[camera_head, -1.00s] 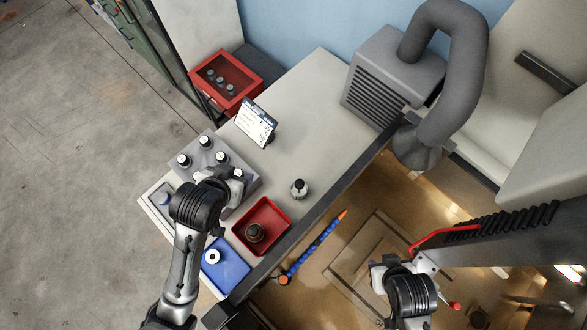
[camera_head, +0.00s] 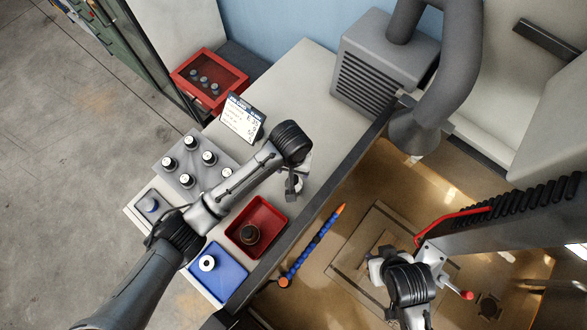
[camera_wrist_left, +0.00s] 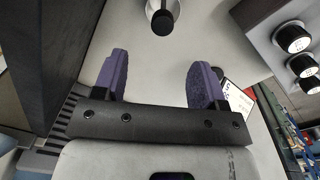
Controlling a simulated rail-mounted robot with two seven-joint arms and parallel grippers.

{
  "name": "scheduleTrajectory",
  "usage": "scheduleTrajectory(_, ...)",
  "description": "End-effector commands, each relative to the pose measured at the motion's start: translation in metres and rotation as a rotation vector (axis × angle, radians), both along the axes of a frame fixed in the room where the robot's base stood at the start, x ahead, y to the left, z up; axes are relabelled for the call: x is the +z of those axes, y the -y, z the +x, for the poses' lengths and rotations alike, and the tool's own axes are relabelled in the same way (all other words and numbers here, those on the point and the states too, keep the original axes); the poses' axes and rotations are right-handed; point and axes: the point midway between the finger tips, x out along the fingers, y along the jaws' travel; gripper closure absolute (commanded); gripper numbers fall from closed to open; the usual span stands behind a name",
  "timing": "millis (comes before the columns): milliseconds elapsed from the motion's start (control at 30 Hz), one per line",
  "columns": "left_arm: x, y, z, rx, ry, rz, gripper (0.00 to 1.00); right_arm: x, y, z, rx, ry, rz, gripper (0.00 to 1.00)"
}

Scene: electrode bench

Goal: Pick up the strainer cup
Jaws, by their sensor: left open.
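A small pale round vessel with a black knob (camera_wrist_left: 162,22) stands beyond the fingertips, cut by the top edge of that view. It looks like the strainer cup, though its label or mesh cannot be made out. In the head view my left gripper mostly covers it. My right gripper (camera_head: 378,268) is at the lower right over the brown floor area; its fingers are not clear.
A red tray (camera_head: 280,204) holds a dark brown round item (camera_head: 249,233). A grey rack (camera_head: 190,181) with several capped bottles and a display card (camera_head: 243,120) stand nearby. The bench behind the gripper is clear.

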Motion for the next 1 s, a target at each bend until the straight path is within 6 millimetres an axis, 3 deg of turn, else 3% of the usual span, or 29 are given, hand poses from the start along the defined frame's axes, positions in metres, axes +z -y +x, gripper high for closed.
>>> scheduleTrajectory(400, -0.066, 0.001, 0.0, 0.006, -0.008, 0.01, 0.35, 0.003, 0.0, 0.0, 0.001, 0.0, 0.0, 0.57)
scheduleTrajectory(767, -0.088, 0.001, 0.001, 0.004, -0.006, 0.009, 0.35, 0.005, 0.002, 0.0, 0.004, 0.0, -0.006, 0.57)
scheduleTrajectory(1000, -0.115, -0.001, 0.006, 0.006, -0.006, 0.011, 0.35, 0.01, 0.002, 0.0, 0.004, 0.001, -0.007, 0.57)
